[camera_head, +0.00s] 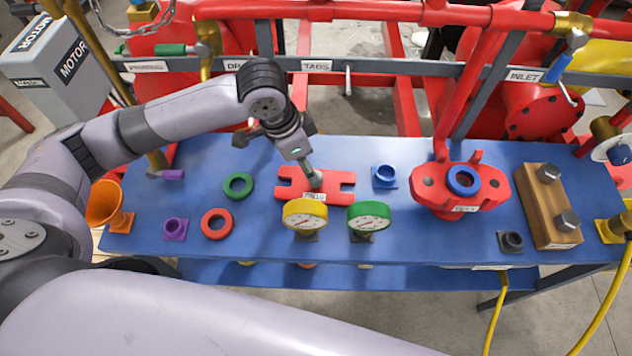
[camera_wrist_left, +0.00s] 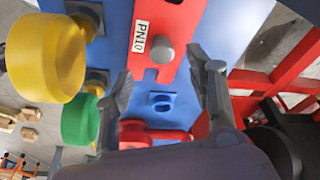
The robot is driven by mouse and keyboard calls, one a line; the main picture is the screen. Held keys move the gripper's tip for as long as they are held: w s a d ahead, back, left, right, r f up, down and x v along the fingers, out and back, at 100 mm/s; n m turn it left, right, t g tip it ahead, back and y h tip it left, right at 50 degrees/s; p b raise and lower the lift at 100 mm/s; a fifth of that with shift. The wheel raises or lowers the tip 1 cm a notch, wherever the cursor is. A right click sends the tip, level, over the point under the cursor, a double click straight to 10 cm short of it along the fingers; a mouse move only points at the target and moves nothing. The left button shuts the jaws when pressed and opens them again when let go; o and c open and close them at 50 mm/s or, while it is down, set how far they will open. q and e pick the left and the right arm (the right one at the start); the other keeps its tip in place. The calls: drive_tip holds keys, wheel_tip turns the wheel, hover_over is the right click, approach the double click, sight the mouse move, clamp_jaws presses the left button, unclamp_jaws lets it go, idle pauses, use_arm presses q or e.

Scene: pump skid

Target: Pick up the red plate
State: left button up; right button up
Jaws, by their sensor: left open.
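The red plate (camera_head: 294,186) lies on the blue bench behind the two gauges. It has open slots at its ends, a "PN10" label on its near side and a grey knob standing up from its middle. In the left wrist view the plate (camera_wrist_left: 184,22) shows at the top with its round grey knob (camera_wrist_left: 162,49). My left gripper (camera_wrist_left: 160,68) is open and empty, its fingers apart on either side of the line to the knob. In the head view the gripper (camera_head: 282,136) is above and behind the plate, partly hidden by its own wrist. My right gripper is not in view.
A yellow gauge (camera_head: 305,216) and a green gauge (camera_head: 368,218) stand close in front of the plate. Green (camera_head: 238,177) and red (camera_head: 208,222) rings lie to its left. A blue socket (camera_head: 384,177) and red flanged body (camera_head: 428,183) stand right. Red pipes run behind.

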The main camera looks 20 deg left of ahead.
use_arm(q)
drive_tip(key=shift+x, duration=1.15)
drive_tip(key=shift+w+d+f, duration=0.1)
drive_tip(key=shift+f, duration=0.25)
drive_tip(key=p+x, duration=0.1)
drive_tip(key=x, duration=0.2)
drive_tip(key=shift+w+d+f, duration=0.1)
drive_tip(key=shift+w+f, duration=0.1)
drive_tip(key=shift+f, duration=0.1)
drive_tip(key=shift+w+f, duration=0.1)
drive_tip(key=shift+f, duration=0.2)
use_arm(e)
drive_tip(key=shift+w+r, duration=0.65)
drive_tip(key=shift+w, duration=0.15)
use_arm(q)
clamp_jaws()
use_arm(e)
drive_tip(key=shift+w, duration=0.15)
use_arm(q)
drive_tip(key=shift+r, duration=0.1)
